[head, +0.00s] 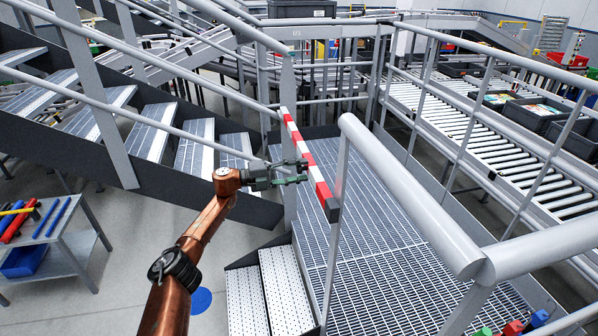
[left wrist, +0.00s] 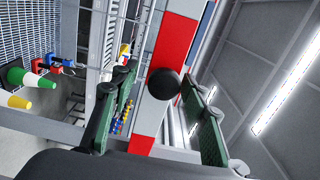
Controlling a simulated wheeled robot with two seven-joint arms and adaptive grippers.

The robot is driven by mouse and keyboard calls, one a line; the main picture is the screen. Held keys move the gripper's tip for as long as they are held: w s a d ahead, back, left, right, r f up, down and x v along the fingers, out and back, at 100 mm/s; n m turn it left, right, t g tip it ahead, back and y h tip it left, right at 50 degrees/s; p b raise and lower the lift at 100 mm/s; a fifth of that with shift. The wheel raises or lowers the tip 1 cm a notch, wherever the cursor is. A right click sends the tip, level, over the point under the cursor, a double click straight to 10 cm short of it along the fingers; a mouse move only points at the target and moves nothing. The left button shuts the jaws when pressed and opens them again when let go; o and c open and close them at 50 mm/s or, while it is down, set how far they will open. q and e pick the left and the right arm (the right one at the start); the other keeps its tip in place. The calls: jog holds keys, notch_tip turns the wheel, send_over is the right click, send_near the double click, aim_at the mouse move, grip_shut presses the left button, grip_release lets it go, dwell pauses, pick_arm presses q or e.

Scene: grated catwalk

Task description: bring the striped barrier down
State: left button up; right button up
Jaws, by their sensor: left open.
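The red-and-white striped barrier (head: 318,176) runs from near a grey post on the stairs' side, at its far end, to a dark end piece beside the near handrail. I cannot tell its exact tilt. My left gripper (head: 304,172) is open at the left side of the bar, around its middle length. In the left wrist view the barrier (left wrist: 176,46) passes between the two spread green fingers (left wrist: 162,118). A black round knob (left wrist: 163,83) shows in front of its stripes. Whether a finger touches the bar is unclear. My right gripper is not in view.
A thick grey handrail (head: 410,195) stands right of the barrier, above the grated walkway (head: 390,275). Stairs (head: 150,132) with rails rise at the left. A tool table (head: 45,222) is at lower left. Roller conveyors (head: 470,120) with dark crates lie at right.

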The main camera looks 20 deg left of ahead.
pick_arm(q)
jog(key=v, duration=1.2)
jog(key=shift+f, duration=0.15)
